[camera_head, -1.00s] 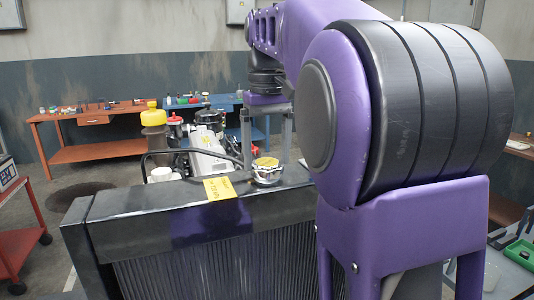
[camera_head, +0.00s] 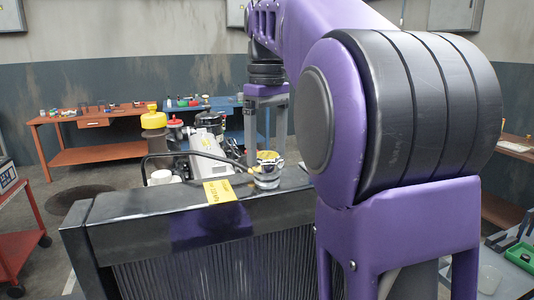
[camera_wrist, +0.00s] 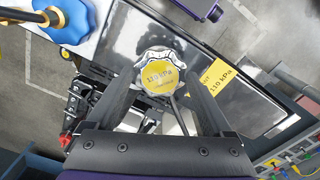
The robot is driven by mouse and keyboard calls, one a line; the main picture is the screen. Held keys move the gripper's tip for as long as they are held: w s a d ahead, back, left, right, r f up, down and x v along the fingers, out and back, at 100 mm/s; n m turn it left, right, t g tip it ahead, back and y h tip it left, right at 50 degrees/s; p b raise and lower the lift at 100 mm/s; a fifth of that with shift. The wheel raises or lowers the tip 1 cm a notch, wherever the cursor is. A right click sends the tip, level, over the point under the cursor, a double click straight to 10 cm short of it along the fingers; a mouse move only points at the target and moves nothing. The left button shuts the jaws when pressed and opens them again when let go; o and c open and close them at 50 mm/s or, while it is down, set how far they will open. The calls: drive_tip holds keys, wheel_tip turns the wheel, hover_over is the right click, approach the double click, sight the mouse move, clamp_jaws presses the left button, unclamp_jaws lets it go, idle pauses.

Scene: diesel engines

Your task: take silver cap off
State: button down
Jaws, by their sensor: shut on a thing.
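The silver cap (camera_head: 267,160) has a yellow top disc marked 110 kPa. It is at the rear edge of the black radiator's top tank (camera_head: 130,208). The cap sits higher than the tank top, and a pale neck-like part (camera_head: 267,182) shows below it; I cannot tell whether they still touch. My gripper (camera_wrist: 160,65) points down with one finger on each side of the cap, shut on it. In the wrist view the cap (camera_wrist: 160,78) lies between the two dark fingers.
A yellow label (camera_head: 220,191) lies on the tank beside the cap. A red cart (camera_head: 22,235) stands left; orange and blue benches (camera_head: 100,152) are at the back.

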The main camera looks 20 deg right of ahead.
sight(267, 155)
drive_tip(key=shift+r, duration=2.15)
